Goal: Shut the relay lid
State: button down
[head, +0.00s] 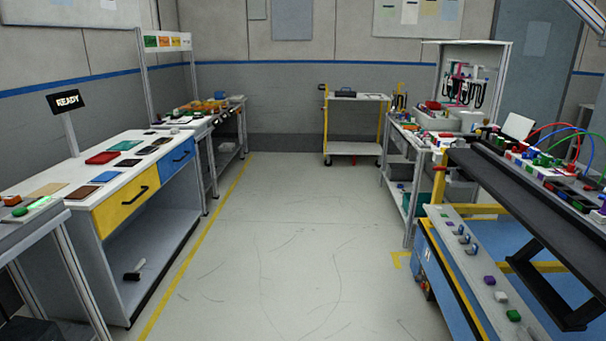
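I cannot make out the relay lid for certain. The dashboard module (500,190) appears to be the long dark frame at the right, on a blue and yellow stand. Small coloured blocks and red, green and blue cables (563,130) sit along its top. The parts there are too small to tell whether one is a relay lid or whether it is open. My gripper is not in view.
A white bench with a yellow drawer (125,199) and a blue drawer (177,160) stands at the left. A trolley (355,148) stands at the back wall. A cluttered workbench (409,138) is at the right. The floor (290,235) between them is clear.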

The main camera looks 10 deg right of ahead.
aim_at(518, 127)
jog(key=i+u, duration=0.2)
jog(key=i, duration=1.05)
jog(key=i+l+u, duration=0.1)
jog(key=i+u, duration=0.25)
jog(key=i+l+u, duration=0.3)
jog(key=i+j+u, duration=0.1)
jog(key=u, duration=7.3)
